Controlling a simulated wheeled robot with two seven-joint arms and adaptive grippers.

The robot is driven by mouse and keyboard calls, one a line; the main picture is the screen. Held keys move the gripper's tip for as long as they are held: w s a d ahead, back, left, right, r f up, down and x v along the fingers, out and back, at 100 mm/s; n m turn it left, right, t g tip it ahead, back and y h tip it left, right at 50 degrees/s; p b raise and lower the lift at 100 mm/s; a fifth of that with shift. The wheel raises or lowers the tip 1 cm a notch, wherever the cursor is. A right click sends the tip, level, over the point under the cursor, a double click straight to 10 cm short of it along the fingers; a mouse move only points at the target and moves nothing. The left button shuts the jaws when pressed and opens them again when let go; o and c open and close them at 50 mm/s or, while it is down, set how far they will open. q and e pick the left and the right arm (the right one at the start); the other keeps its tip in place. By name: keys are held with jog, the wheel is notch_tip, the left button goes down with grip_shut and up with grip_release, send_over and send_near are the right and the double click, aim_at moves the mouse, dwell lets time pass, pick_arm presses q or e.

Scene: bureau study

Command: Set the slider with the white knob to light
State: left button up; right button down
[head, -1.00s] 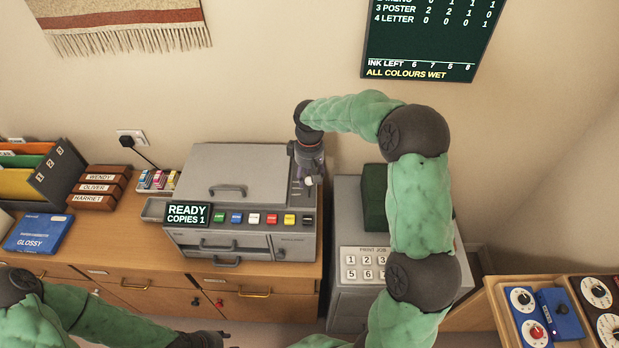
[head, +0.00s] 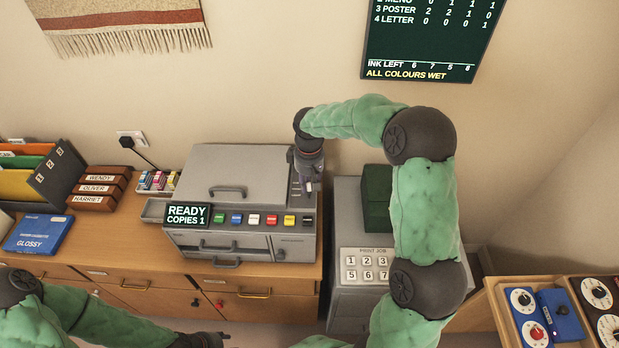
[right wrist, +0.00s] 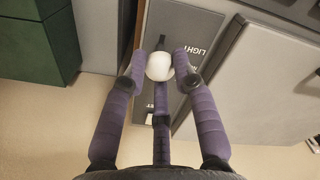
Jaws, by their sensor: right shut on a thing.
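The slider's white knob (right wrist: 158,66) sits in a dark slot on the grey side strip of the copier (head: 225,165). The word LIGHT is printed beside the slot's upper part in the right wrist view, a little above the knob. Another label lower down is mostly hidden by my fingers. My right gripper (head: 308,185) is over the strip at the copier's right, and its purple fingers are shut around the knob. My left gripper (head: 203,340) is at the bottom edge of the head view, too small and dark to tell its state.
A row of coloured buttons (head: 253,219) and a READY display (head: 187,214) line the copier's front. A grey cabinet with a number keypad (head: 367,264) and a dark green box (head: 376,195) stand at right. Trays and folders crowd the desk at left.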

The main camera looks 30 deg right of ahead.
aim_at(309, 188)
jog(key=shift+s+a, duration=0.25)
jog(key=shift+s, duration=0.15)
jog(key=shift+f, duration=0.1)
jog(key=c, duration=1)
grip_release()
jog(key=shift+r, duration=0.55)
notch_tip(309, 188, up, 11)
